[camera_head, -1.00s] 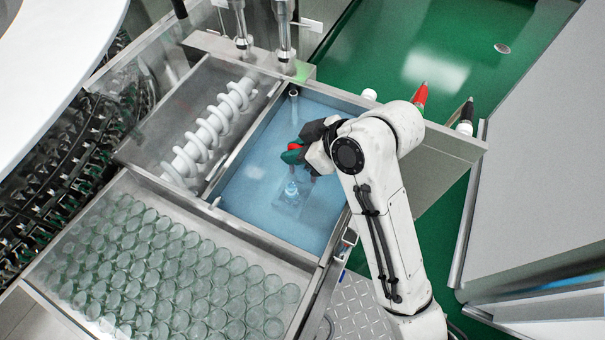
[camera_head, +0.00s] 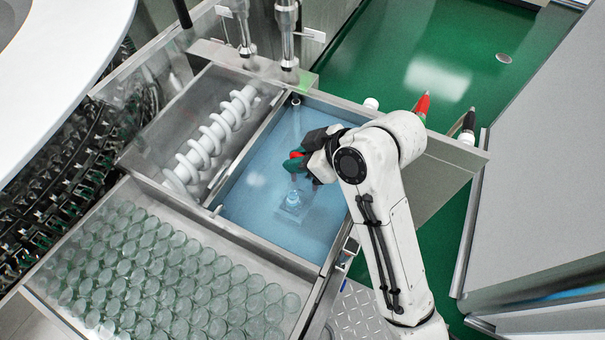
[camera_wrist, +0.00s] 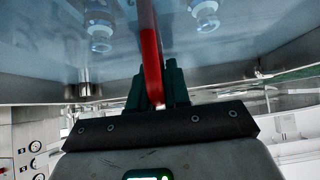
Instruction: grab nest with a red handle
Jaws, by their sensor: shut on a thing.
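In the head view a small bit of the red handle (camera_head: 296,155) shows at my gripper (camera_head: 296,168). My gripper, with dark green fingers (camera_wrist: 155,88), is shut on the red handle above the blue basin. Most of the nest itself is hidden; I cannot tell its shape. A clear glass-like piece (camera_head: 292,200) stands in the basin just below my gripper.
The blue basin (camera_head: 250,195) has metal walls. A white spiral (camera_head: 215,130) lies in the compartment to its left. Rows of glass vials (camera_head: 170,265) fill the tray in front. A red-tipped post (camera_head: 422,105) and a black-tipped one (camera_head: 468,122) stand at the right edge.

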